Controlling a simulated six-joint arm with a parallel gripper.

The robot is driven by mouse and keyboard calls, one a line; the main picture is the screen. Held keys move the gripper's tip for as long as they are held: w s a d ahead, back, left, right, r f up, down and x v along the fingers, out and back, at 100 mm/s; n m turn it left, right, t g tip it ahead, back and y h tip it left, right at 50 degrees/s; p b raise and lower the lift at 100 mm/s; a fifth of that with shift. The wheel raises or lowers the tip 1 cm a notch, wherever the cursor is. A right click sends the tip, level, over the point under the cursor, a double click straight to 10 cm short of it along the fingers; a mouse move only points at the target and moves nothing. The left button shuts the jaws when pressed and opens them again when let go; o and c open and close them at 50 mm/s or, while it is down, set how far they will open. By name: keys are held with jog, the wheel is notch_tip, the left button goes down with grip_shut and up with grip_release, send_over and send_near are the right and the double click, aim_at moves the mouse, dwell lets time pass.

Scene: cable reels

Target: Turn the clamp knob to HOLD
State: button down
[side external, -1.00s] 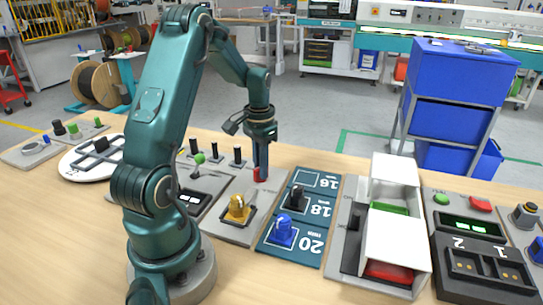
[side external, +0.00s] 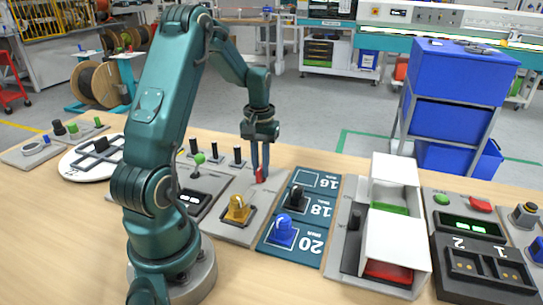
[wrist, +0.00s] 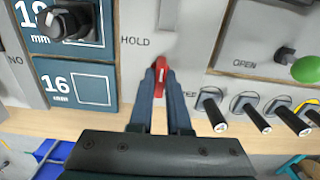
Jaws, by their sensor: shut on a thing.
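The red clamp knob (side external: 259,175) stands on a grey panel (side external: 232,228). My gripper (side external: 260,179) points down over it, its two fingers closed on the knob from both sides. In the wrist view the red knob (wrist: 161,74) sits between the fingertips (wrist: 160,84), its long axis roughly up and down the picture. The printed word HOLD (wrist: 135,41) is to the upper left of the knob. Part of the knob and of the panel around it is hidden by the fingers.
On the same panel a yellow piece (side external: 237,208) stands nearer the side camera. A blue size board (side external: 278,244) with black and blue pieces lies right of it. Several black pegs and a green-topped lever (side external: 199,158) stand to the left. A white-lidded box (side external: 392,238) is further right.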

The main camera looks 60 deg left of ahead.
jog(key=c, duration=0.9)
grip_release()
jog(key=shift+r, duration=0.1)
notch_tip(320, 180, up, 7)
jog(key=shift+f, duration=0.1)
